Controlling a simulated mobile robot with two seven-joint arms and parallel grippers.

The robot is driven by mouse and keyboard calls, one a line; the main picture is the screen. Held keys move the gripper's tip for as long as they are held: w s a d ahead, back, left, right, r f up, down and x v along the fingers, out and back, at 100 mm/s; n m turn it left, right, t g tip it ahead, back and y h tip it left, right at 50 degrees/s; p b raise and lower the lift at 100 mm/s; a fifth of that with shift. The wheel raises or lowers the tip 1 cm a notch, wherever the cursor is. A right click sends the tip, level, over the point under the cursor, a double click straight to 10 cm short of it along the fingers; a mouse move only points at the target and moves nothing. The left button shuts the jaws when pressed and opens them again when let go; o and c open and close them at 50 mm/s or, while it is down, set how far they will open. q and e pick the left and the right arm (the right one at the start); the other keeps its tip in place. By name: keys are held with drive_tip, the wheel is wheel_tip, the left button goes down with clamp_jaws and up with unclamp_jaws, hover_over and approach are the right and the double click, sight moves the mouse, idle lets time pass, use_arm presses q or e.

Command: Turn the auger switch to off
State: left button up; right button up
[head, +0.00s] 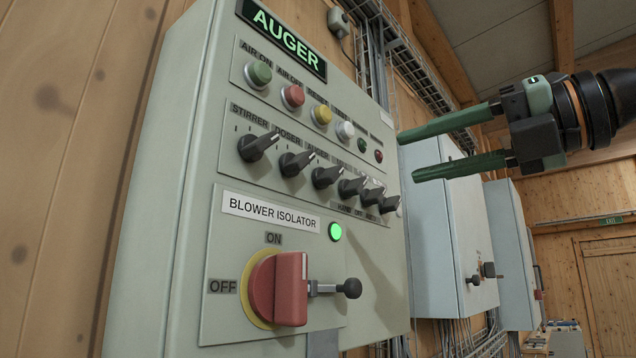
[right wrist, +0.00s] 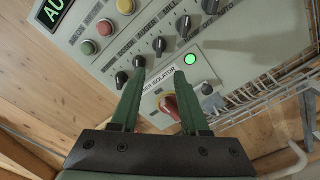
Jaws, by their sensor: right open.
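The auger switch (head: 327,177) appears to be the third black rotary knob in the row on the grey control panel (head: 214,150). Its small label is hard to read, and I cannot tell its set position. The third knob also shows in the right wrist view (right wrist: 159,46), beyond the fingertips. My right gripper (head: 406,156) is open and empty, in front of the panel and to the right of the knobs in the head view. Its two green fingers (right wrist: 160,73) point toward the panel, apart from the knobs. My left gripper is not in view.
Stirrer (head: 258,146) and doser (head: 296,163) knobs sit left of the auger knob, with more knobs to its right. Below are a lit green lamp (head: 335,231) and a red blower isolator handle (head: 291,289). Push buttons (head: 293,96) run above. More grey cabinets (head: 452,240) stand behind.

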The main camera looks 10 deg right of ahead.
sight(338, 174)
drive_tip(key=p+x, duration=0.3)
drive_tip(key=x, duration=0.8)
drive_tip(key=shift+w+a+r, duration=0.1)
drive_tip(key=shift+w+r, duration=0.05)
drive_tip(key=shift+w, duration=0.25)
drive_tip(key=shift+c, duration=0.3)
clamp_jaws()
